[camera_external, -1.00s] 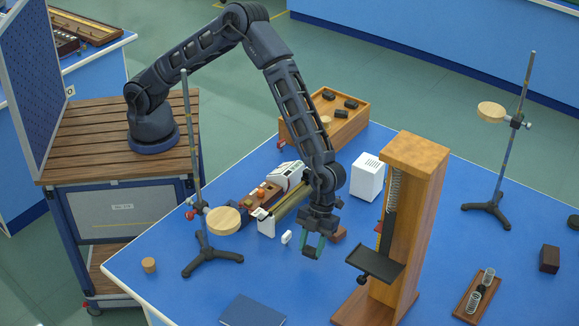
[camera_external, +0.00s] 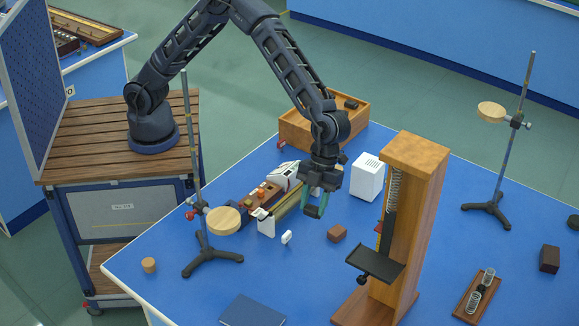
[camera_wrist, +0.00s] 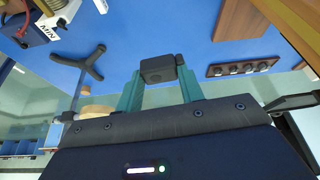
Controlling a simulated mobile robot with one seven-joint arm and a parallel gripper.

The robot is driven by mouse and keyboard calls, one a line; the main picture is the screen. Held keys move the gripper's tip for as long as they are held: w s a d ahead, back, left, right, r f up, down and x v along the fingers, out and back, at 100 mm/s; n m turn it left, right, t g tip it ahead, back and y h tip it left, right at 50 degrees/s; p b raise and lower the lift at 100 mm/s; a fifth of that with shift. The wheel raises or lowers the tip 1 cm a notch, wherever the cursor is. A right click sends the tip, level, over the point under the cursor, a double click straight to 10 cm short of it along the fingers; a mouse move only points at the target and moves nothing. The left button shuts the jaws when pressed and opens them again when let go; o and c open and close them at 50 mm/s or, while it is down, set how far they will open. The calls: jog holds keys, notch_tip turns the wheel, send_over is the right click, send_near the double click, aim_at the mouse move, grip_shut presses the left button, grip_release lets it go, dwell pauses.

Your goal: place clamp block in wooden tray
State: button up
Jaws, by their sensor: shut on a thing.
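My gripper (camera_external: 316,195) is shut on a small black clamp block (camera_external: 312,211) and holds it above the blue bench, in front of the white box. In the wrist view the clamp block (camera_wrist: 162,68) sits between the two teal fingertips (camera_wrist: 162,85). The wooden tray (camera_external: 290,129) stands at the back of the bench, behind my gripper. A dark block (camera_external: 351,103) shows inside it; my arm hides much of its interior.
The tall wooden spring stand (camera_external: 410,200) rises right of my gripper, with the white box (camera_external: 368,178) behind it. A ring stand (camera_external: 205,255) and a wooden-based instrument (camera_external: 262,195) are left. A brown block (camera_external: 337,233) lies below on open bench.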

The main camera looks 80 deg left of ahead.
jog(key=w+a+r+n+t, duration=0.1)
jog(key=w+a+r+n, duration=0.15)
jog(key=w+a, duration=0.65)
jog(key=w+a+r+n+t+h, duration=0.1)
jog(key=w+a+n, duration=0.15)
jog(key=a, duration=1.25)
jog(key=w+a+r+n+t, duration=0.1)
jog(key=w+a+r+n, duration=0.15)
jog(key=w+a, duration=0.65)
jog(key=s+a+r+n+t, duration=0.1)
jog(key=s+a+n, duration=0.15)
jog(key=a, duration=0.95)
jog(key=s+a+n+t+y, duration=0.15)
jog(key=a+n, duration=0.25)
jog(key=a, duration=0.9)
jog(key=s+a+r+n+t, duration=0.1)
jog(key=s+a+n, duration=0.2)
jog(key=a, duration=0.9)
jog(key=shift+g, duration=0.25)
jog(key=f, duration=1.9)
jog(key=shift+s+a+f, duration=0.15)
jog(key=shift+a+f, duration=0.05)
jog(key=shift+f, duration=0.15)
jog(key=o, duration=1)
